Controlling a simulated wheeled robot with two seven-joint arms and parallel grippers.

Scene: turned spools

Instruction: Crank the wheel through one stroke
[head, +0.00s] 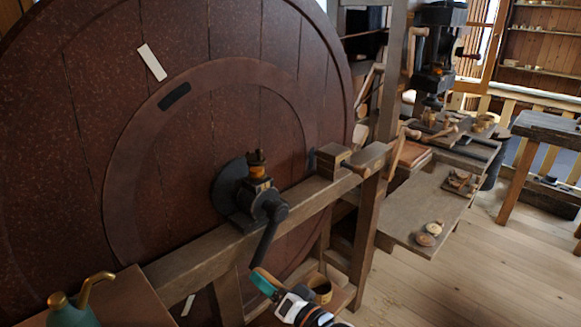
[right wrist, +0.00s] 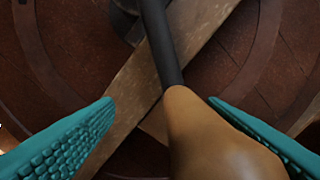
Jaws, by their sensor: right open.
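The large dark red-brown wheel (head: 75,130) fills the left of the head view, with a white mark (head: 151,62) and a black mark (head: 174,96) on its face. A black crank arm (head: 263,246) hangs down from the hub and also shows in the right wrist view (right wrist: 158,40). The brown wooden crank handle (right wrist: 215,140) points toward the right wrist camera, between the teal fingers. My right gripper (head: 266,281) is open around the handle, with visible gaps on both sides at the fingertips. In the head view the handle is mostly hidden by the gripper. My left gripper is out of view.
A wooden beam (head: 195,262) crosses in front of the wheel, with a post (head: 366,225) at its right end. A green oil can (head: 75,312) stands at lower left. Benches with turned pieces are at right.

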